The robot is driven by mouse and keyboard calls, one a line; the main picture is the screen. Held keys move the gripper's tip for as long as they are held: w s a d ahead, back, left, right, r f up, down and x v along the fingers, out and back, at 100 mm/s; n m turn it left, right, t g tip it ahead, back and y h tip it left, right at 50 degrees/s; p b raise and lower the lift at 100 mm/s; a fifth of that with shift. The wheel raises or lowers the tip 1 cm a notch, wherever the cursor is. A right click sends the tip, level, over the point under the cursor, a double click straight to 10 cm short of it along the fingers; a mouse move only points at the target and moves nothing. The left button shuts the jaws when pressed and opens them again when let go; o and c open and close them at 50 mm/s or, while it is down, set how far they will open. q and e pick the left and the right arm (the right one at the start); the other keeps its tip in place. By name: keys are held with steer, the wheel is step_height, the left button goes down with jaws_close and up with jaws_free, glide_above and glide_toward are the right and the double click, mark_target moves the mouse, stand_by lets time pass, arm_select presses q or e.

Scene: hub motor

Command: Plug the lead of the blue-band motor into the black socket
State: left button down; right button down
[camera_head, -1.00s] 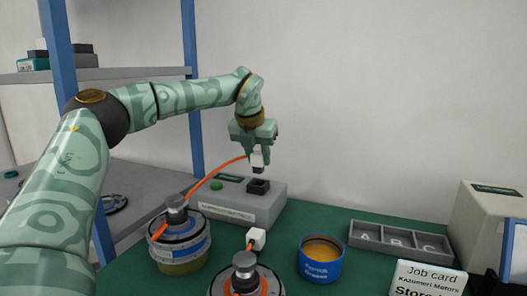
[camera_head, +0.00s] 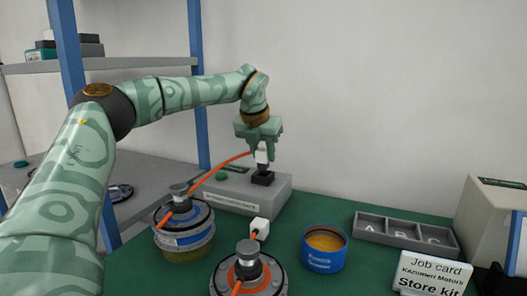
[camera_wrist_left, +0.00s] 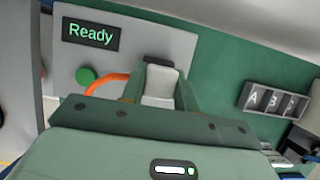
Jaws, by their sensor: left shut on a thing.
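The blue-band motor (camera_head: 183,238) stands at the left of the green mat. Its orange lead (camera_head: 218,168) arcs up to a white plug (camera_head: 262,157). My left gripper (camera_head: 263,154) is shut on this plug and points down. The plug is upright, right over the black socket (camera_head: 263,178) on the grey test box (camera_head: 235,194). Its lower end meets the socket in the head view; I cannot tell how deep it sits. In the left wrist view the plug (camera_wrist_left: 160,84) shows between the fingers and hides much of the socket. My right gripper is out of view.
An orange-band motor (camera_head: 250,272) with its own white plug (camera_head: 259,228) stands in front. A blue tin (camera_head: 324,250), a grey lettered tray (camera_head: 405,234) and a job card (camera_head: 431,274) are to the right. The box's screen (camera_wrist_left: 91,34) reads "Ready", beside a green button (camera_wrist_left: 86,76).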

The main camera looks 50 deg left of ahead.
mark_target(263, 162)
arm_select(q)
steer(key=shift+f, duration=0.35)
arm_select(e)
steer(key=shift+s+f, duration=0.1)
arm_select(q)
steer(key=shift+f, duration=0.45)
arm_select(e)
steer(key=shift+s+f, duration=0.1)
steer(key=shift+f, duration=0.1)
arm_select(q)
steer(key=shift+b, duration=0.3)
steer(key=shift+f, duration=0.25)
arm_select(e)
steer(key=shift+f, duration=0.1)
arm_select(q)
steer(key=shift+f+b, duration=0.45)
steer(key=shift+f, duration=0.05)
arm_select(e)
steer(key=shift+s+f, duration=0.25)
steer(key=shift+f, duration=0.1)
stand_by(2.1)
arm_select(q)
steer(key=c, duration=1)
jaws_free()
steer(key=shift+o, duration=0.2)
